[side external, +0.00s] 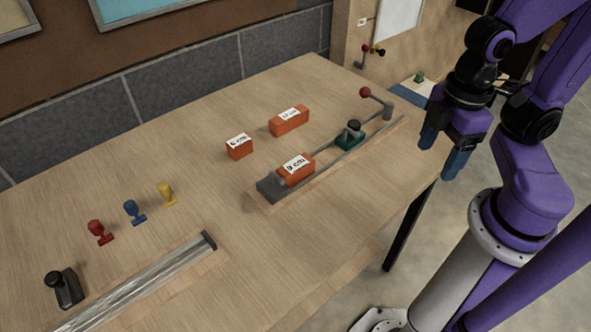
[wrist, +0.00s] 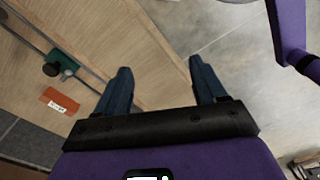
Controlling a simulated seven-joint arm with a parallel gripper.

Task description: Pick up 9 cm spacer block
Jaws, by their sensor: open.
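The 9 cm spacer block (side external: 294,175) is orange with a white label on top. It sits on the wooden rail fixture, against the dark grey end block (side external: 271,188), in the side external view. I cannot make it out in the wrist view. My gripper (side external: 440,151) is open and empty, pointing down beyond the table's right edge, well to the right of the block. Its two blue fingers also show apart in the wrist view (wrist: 160,68), with nothing between them.
A green slider with a black knob (side external: 349,138) and a red-knobbed lever (side external: 378,101) stand on the fixture. Behind it are a 6 cm block (side external: 238,148) and a longer orange block (side external: 289,122). Coloured stamps (side external: 133,212) and a metal rail (side external: 140,285) lie at left.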

